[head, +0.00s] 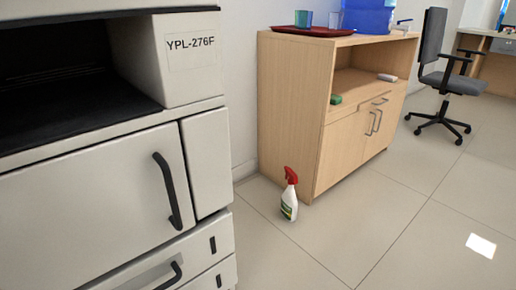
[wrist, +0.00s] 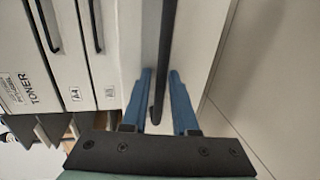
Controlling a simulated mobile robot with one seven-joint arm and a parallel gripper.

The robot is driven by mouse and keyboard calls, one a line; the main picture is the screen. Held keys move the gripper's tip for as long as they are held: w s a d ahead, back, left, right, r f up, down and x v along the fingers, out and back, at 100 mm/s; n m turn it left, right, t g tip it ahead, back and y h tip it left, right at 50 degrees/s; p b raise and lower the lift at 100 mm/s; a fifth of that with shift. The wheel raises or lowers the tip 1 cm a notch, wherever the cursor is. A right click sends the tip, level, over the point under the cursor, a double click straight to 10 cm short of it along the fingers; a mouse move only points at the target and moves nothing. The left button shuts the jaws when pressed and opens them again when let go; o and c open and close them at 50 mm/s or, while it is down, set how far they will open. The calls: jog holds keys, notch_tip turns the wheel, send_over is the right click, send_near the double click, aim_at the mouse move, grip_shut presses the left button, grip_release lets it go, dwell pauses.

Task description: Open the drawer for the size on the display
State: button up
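The copier-like machine (head: 90,195) fills the left of the head view. It has a large front panel with a black handle (head: 167,190) and drawers with black handles (head: 172,272) below. In the wrist view, drawer fronts carry labels that look like A4 (wrist: 75,95) and A3 (wrist: 110,92), each beside a black handle. My gripper (wrist: 160,71) shows only in the wrist view. Its blue fingers are apart, with a long black handle (wrist: 165,45) between them and gaps on both sides. No label shows for this handle. No size display is in view.
A TONER label (wrist: 26,90) is at the wrist view's left. A spray bottle (head: 289,195) stands on the floor by a wooden cabinet (head: 290,110). A tray (head: 312,31) with cups is on top. An office chair (head: 447,80) is behind.

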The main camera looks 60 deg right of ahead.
jog(key=p+v, duration=0.3)
jog(key=v, duration=1)
jog(key=shift+s+a, duration=0.1)
dwell(0.3)
